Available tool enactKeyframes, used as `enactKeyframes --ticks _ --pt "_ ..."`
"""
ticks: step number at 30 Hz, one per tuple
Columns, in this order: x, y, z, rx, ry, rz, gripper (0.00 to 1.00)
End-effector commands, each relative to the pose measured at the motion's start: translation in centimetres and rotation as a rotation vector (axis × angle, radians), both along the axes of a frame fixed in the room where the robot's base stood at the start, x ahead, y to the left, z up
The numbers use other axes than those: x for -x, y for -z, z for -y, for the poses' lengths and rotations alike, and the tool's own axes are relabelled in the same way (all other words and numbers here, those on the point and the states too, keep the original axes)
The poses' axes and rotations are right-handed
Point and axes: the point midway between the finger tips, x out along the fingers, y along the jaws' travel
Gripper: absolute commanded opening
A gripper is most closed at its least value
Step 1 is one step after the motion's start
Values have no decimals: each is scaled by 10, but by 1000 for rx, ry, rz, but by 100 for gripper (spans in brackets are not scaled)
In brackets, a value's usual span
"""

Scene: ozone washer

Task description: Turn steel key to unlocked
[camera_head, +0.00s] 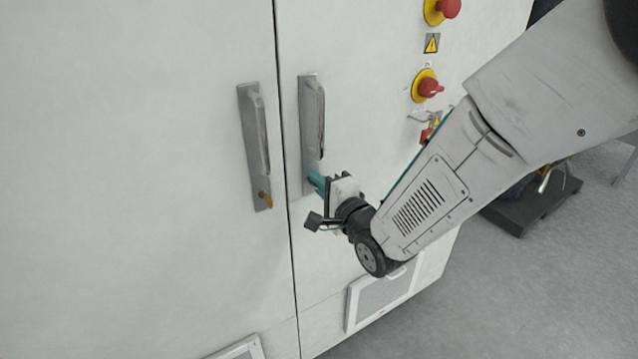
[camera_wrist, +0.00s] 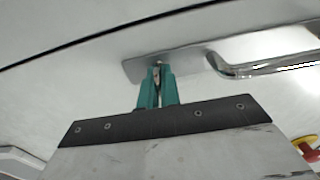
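The steel key (camera_wrist: 157,70) sits in the lower end of the right door's handle plate (camera_head: 307,110). In the wrist view only a small grey part of it shows between my teal fingertips. In the head view it is hidden behind my gripper. My gripper (camera_head: 316,181) is at the bottom of that plate, and it also shows in the wrist view (camera_wrist: 158,80). Its two fingers stand close together on either side of the key and look shut on it. The key's exact turn angle cannot be told.
The left door has its own handle plate (camera_head: 251,140) with a brass-coloured key (camera_head: 265,197) low on it. A red knob on a yellow base (camera_head: 428,87) and a red emergency button (camera_head: 447,9) are at upper right. A vent (camera_head: 375,297) is below my gripper.

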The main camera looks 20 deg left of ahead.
Motion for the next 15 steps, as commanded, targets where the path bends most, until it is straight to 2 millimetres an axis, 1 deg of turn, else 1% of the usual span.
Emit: enactKeyframes --ticks 4,6,7,15 --pt "0 0 0 -1 1 -1 0" --pt "0 0 0 0 1 0 21" --pt "0 0 0 1 1 -1 26" --pt "0 0 1 1 1 -1 26"
